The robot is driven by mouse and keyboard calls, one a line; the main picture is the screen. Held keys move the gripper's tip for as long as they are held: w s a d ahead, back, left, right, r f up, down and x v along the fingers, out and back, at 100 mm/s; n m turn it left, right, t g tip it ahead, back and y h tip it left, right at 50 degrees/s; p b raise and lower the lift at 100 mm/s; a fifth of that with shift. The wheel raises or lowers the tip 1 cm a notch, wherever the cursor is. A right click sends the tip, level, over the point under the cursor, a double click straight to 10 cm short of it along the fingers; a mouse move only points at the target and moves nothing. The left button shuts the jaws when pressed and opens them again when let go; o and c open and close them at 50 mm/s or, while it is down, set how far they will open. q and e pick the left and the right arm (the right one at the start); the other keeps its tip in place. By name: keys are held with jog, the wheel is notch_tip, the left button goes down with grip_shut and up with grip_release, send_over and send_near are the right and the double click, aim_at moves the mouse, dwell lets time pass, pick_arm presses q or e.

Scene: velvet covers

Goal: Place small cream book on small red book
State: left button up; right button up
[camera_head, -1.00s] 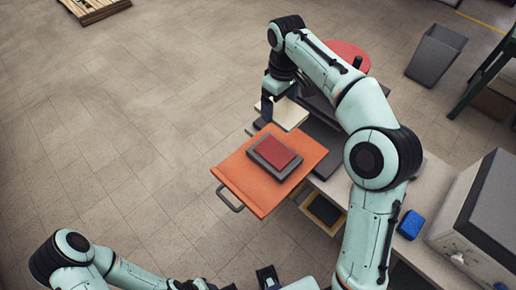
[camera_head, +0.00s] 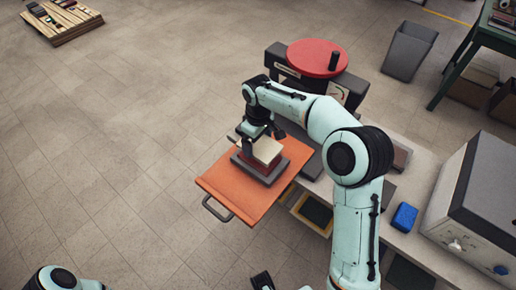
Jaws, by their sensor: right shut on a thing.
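The small cream book (camera_head: 264,150) is in my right gripper (camera_head: 256,136), which is shut on its far-left edge. The cream book is over the small red book (camera_head: 266,166) and hides most of its top. I cannot tell whether the two touch. The red book lies on a larger dark grey book (camera_head: 252,174) on an orange board with a handle (camera_head: 228,191). Part of my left arm shows at the bottom left. A dark piece at the bottom edge may be my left gripper (camera_head: 262,281); its jaws cannot be made out.
A machine with a round red top (camera_head: 317,57) stands behind the board. A blue block (camera_head: 404,217) and a grey box with a knob (camera_head: 478,200) are on the bench to the right. A grey bin (camera_head: 409,51) stands on the floor behind. The floor left of the board is clear.

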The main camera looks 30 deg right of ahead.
aim_at(258, 144)
jog(key=shift+f, duration=2)
jog(key=shift+f, duration=0.2)
jog(key=o, duration=0.8)
notch_tip(258, 144, up, 12)
jog(key=shift+r+p, duration=0.25)
jog(key=shift+p, duration=0.5)
jog(key=shift+s+f, duration=0.1)
